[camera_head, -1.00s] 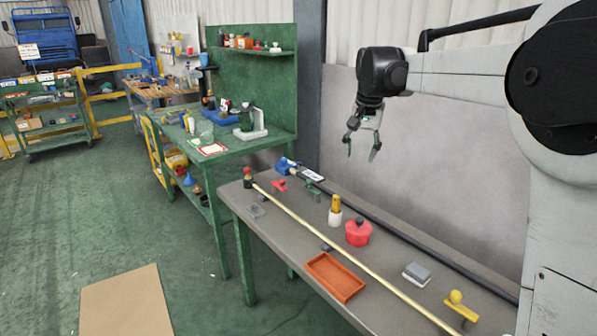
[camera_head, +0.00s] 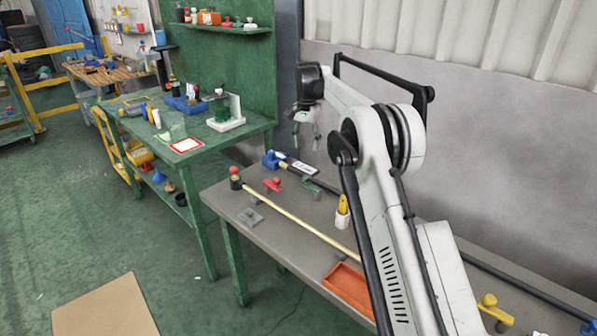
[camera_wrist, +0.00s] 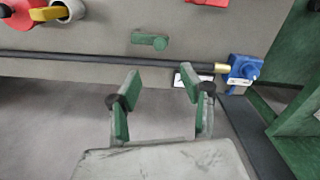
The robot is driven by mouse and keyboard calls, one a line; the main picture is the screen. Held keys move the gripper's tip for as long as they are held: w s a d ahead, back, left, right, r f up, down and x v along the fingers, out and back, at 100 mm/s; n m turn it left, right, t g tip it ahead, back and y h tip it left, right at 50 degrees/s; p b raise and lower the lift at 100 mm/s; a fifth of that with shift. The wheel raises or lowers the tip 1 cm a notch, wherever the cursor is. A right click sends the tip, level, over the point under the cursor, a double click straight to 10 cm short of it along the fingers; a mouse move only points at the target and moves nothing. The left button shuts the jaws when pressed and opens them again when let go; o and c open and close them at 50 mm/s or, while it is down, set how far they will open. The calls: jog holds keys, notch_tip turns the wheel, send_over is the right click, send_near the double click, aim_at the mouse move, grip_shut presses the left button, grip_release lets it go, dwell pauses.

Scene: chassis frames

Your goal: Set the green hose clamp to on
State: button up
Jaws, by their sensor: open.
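The green hose clamp (camera_head: 312,184) is a small green piece with a lever on the grey bench, beside the black hose (camera_head: 460,258). In the wrist view the green clamp (camera_wrist: 152,40) lies above the hose (camera_wrist: 110,61) in the picture, with its rounded end to the right. My gripper (camera_head: 306,135) is above the far side of the bench near the wall. In the wrist view my open, empty fingers (camera_wrist: 161,84) point towards the hose, apart from the clamp. I cannot tell the clamp's setting.
A blue fitting (camera_wrist: 243,70) sits at the hose's brass end. A red-handled piece (camera_head: 273,184), a yellow-handled white piece (camera_head: 342,214) and an orange tray (camera_head: 348,288) are on the bench. A green workbench (camera_head: 190,150) stands to the left. My arm hides part of the bench.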

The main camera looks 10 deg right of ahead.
aim_at(306, 177)
notch_tip(306, 177, down, 14)
jog(key=shift+r, duration=0.1)
dwell(0.5)
grip_shut()
dwell(0.3)
